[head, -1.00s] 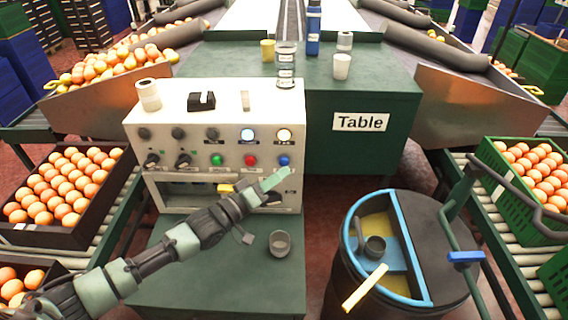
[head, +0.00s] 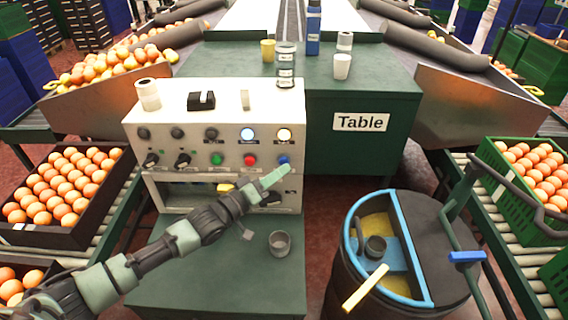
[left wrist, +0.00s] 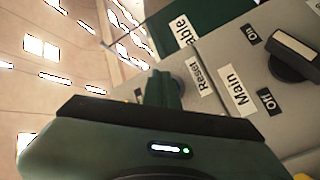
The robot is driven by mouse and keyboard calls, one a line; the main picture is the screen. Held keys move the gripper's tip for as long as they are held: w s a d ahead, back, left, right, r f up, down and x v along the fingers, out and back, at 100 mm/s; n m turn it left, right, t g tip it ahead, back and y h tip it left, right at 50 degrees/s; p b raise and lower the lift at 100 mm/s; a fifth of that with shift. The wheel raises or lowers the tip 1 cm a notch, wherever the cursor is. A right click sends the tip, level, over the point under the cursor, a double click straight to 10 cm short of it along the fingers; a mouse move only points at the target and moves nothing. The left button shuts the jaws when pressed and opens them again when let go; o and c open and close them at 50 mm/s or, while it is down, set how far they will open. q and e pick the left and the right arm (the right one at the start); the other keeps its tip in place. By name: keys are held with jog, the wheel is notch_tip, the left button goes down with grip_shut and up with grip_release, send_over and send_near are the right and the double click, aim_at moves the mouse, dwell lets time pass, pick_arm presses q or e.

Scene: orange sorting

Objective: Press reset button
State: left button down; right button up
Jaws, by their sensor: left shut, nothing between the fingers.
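The control box (head: 225,120) stands on a green bench. Its lower button row has a green, a red and a blue button (head: 284,160), the blue one at the right end. In the left wrist view a "Reset" label (left wrist: 203,80) sits beside a round button (left wrist: 180,86), partly hidden behind my fingers. My left gripper (head: 281,173) is shut and empty, its tips just below the blue button in the head view. It also shows in the left wrist view (left wrist: 160,88). I cannot tell whether the tips touch the button. My right gripper is not in view.
A grey cup (head: 279,243) stands on the bench (head: 215,285) below my left arm. A round bin (head: 405,260) is at the right. The main switch (left wrist: 292,58) is near the gripper. Two lamps on the box are lit.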

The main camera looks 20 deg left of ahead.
pick_arm(q)
jog(key=shift+w+a+b, duration=0.15)
jog(key=shift+w+b, duration=0.2)
jog(key=shift+w, duration=0.2)
dwell(0.4)
jog(key=shift+s+d+p, duration=0.3)
jog(key=shift+s+p, duration=0.55)
jog(key=shift+s, duration=0.1)
jog(key=s+p, duration=0.2)
jog(key=s+d+p, duration=0.1)
jog(key=s, duration=0.2)
jog(key=shift+d+p, duration=0.2)
jog(key=shift+p, duration=0.15)
